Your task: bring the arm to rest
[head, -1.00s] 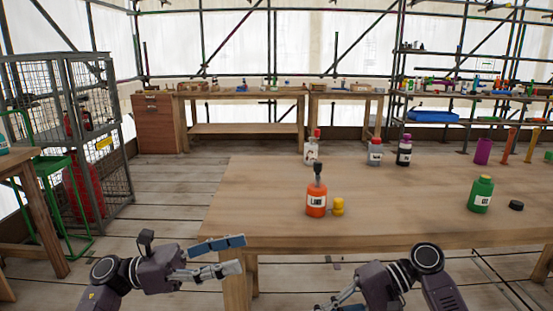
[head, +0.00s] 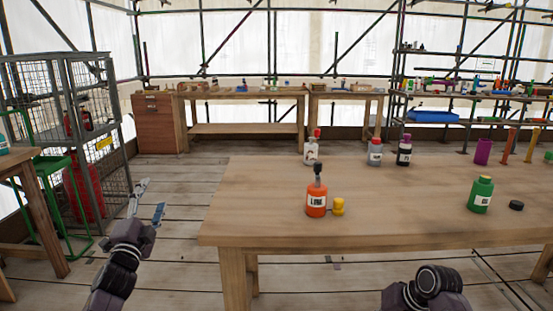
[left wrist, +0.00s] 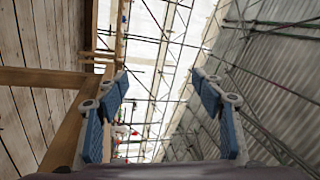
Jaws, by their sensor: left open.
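My left gripper (head: 148,205) is open and empty. In the head view it stands left of the table, over the plank floor, with its fingers pointing up and away. In the left wrist view its two blue-padded fingers (left wrist: 163,115) are wide apart with nothing between them. My right arm shows only as a dark link at the bottom of the head view, and its gripper is out of sight. An orange bottle (head: 316,203) with a dark top stands on the table (head: 400,225), with a yellow cap (head: 338,206) beside it.
A green bottle (head: 481,195) stands near a black cap (head: 516,205) on the right. Several bottles and upright coloured pieces stand farther back on the table. A wire cage (head: 80,130) is beyond my left gripper.

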